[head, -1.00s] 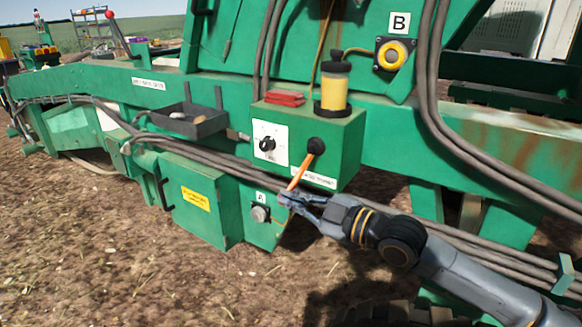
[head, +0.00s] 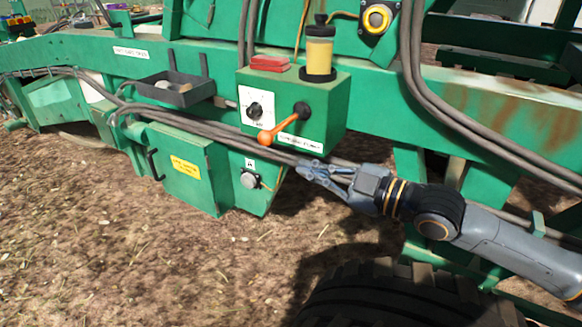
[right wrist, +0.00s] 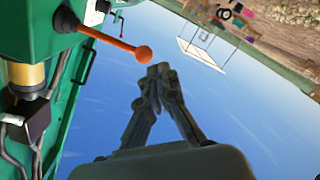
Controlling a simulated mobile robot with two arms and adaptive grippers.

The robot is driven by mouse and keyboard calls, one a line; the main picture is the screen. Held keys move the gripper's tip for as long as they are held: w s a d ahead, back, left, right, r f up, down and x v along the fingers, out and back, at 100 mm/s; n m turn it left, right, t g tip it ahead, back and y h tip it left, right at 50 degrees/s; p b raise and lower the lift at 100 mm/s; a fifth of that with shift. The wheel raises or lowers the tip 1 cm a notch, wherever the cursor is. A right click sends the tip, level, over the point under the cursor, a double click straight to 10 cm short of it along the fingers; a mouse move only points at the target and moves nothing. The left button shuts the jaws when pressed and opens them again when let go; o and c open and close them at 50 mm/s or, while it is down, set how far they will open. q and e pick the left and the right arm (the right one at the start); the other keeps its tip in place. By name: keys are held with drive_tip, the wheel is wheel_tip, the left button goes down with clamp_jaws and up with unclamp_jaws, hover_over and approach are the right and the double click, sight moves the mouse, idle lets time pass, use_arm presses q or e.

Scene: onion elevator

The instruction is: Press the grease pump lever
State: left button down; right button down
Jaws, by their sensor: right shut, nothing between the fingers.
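The grease pump lever (head: 280,128) is an orange rod with a round ball end, on a black pivot at the front of a green pump box (head: 322,122). It slants down and left from the pivot. It also shows in the right wrist view (right wrist: 118,43), upper left of the fingers. My right gripper (head: 305,170) is shut and empty, below and a little right of the lever's ball, apart from it. In the right wrist view the gripper (right wrist: 155,70) has its fingertips together, with a gap to the ball. My left gripper is out of view.
A clear yellow grease cup (head: 319,52) and a red block (head: 269,63) sit on the pump box. A black tray (head: 176,92) is at left. A green cabinet (head: 186,170), cables and round button A (head: 250,179) lie below. A tyre (head: 390,295) is at lower right.

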drive_tip(key=shift+s+d+r, duration=0.3)
drive_tip(key=shift+s+d, duration=0.35)
drive_tip(key=shift+s, duration=0.2)
drive_tip(key=shift+f, duration=0.1)
idle(0.8)
